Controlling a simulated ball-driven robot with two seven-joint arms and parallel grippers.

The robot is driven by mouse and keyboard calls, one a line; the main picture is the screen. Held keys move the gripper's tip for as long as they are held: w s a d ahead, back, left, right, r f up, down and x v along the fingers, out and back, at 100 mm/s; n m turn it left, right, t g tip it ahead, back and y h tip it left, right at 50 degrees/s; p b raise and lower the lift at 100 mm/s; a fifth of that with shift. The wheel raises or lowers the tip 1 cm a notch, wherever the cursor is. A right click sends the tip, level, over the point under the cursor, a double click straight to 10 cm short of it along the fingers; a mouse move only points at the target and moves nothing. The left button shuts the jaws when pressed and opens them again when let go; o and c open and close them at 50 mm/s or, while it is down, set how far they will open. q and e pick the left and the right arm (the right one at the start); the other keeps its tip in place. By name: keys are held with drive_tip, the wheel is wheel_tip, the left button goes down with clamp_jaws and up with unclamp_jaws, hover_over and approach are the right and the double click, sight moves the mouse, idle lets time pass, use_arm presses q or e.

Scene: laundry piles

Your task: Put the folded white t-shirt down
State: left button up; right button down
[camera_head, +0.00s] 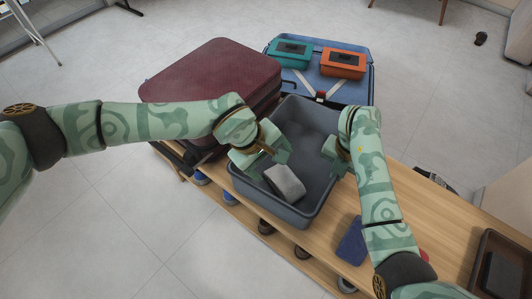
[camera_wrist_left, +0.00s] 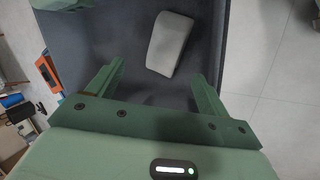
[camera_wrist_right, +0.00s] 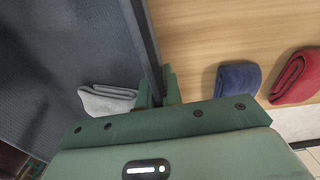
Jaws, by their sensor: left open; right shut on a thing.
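The folded white t-shirt (camera_head: 287,182) looks light grey and lies as a compact bundle inside the dark grey bin (camera_head: 262,198), towards its near end. My left gripper (camera_head: 268,156) is over the bin, open and empty. In the left wrist view the t-shirt (camera_wrist_left: 169,45) shows beyond the spread fingers (camera_wrist_left: 155,90), apart from them. My right gripper (camera_head: 340,152) is at the bin's right side, shut on the bin's wall. In the right wrist view the bin wall (camera_wrist_right: 144,40) runs between its fingers (camera_wrist_right: 158,85), and part of the t-shirt (camera_wrist_right: 105,100) shows inside.
The bin stands on a wooden bench (camera_head: 420,205). A folded blue cloth (camera_head: 352,241) and a red one (camera_wrist_right: 298,76) lie right of it. A maroon suitcase (camera_head: 210,75) is at back left. An open blue suitcase (camera_head: 345,90) holds teal (camera_head: 290,53) and orange (camera_head: 342,63) boxes. A dark tray (camera_head: 487,240) is far right.

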use_arm(q)
drive_tip(key=shift+v, duration=1.75)
use_arm(e)
drive_tip(key=shift+d, duration=0.15)
drive_tip(key=c, duration=1.5)
unclamp_jaws()
drive_tip(key=r, duration=1)
drive_tip(key=shift+w+r, duration=0.3)
drive_tip(key=shift+w, duration=0.05)
drive_tip(key=shift+s+r, duration=0.1)
drive_tip(key=shift+r, duration=0.4)
drive_tip(key=shift+s+r, duration=0.15)
drive_tip(key=shift+s, duration=0.05)
